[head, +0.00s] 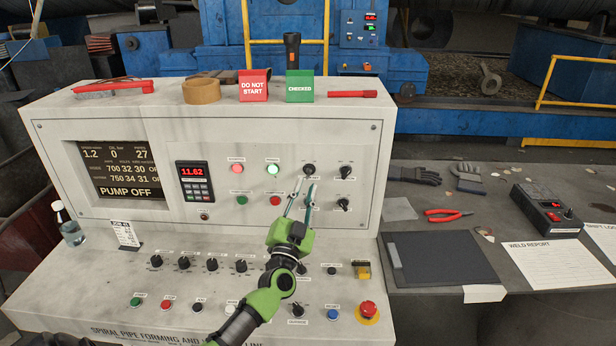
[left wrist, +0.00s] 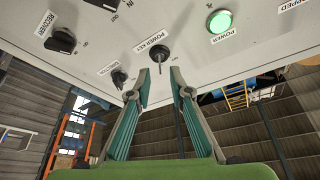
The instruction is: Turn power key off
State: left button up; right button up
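The power key (head: 308,170) is a small dark round switch on the console's upright panel, right of the lit green power lamp (head: 272,169). In the left wrist view the key (left wrist: 159,53) sits under its "POWER KEY" label, with a thin grip sticking out. The power lamp (left wrist: 220,21) glows green there too. My left gripper (head: 302,188) is just in front of the key. In the left wrist view its two fingers (left wrist: 160,80) are apart, with nothing between them, and the key lies just beyond the gap between the tips. My right gripper is not in view.
Dark knobs (head: 345,172) sit right of the key; a direction knob (left wrist: 119,79) is close to one fingertip. The sloped desk below carries knobs, buttons and a red emergency button (head: 368,310). A display (head: 115,170) reads "PUMP OFF". Tags and tape lie on the console top.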

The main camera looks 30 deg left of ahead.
aim_at(308, 178)
pick_arm(q)
jog(key=shift+x, duration=2.15)
grip_shut()
jog(key=n+y, duration=0.2)
jog(key=n, duration=0.2)
jog(key=n+g+y+b, duration=0.1)
jog(key=n+y, duration=0.1)
jog(key=n, duration=0.2)
jog(key=shift+d, duration=0.2)
jog(key=n+g+y, duration=0.1)
jog(key=n, duration=0.1)
jog(key=n+y, duration=0.1)
jog(key=n, duration=0.2)
jog(key=shift+g, duration=0.4)
jog(key=shift+w+n+g+y, duration=0.1)
jog(key=shift+n+g+y, duration=0.3)
jog(key=shift+n, duration=0.65)
jog(key=shift+n+g+y, duration=0.3)
jog(key=shift+n+g, duration=0.1)
jog(key=shift+n, duration=0.95)
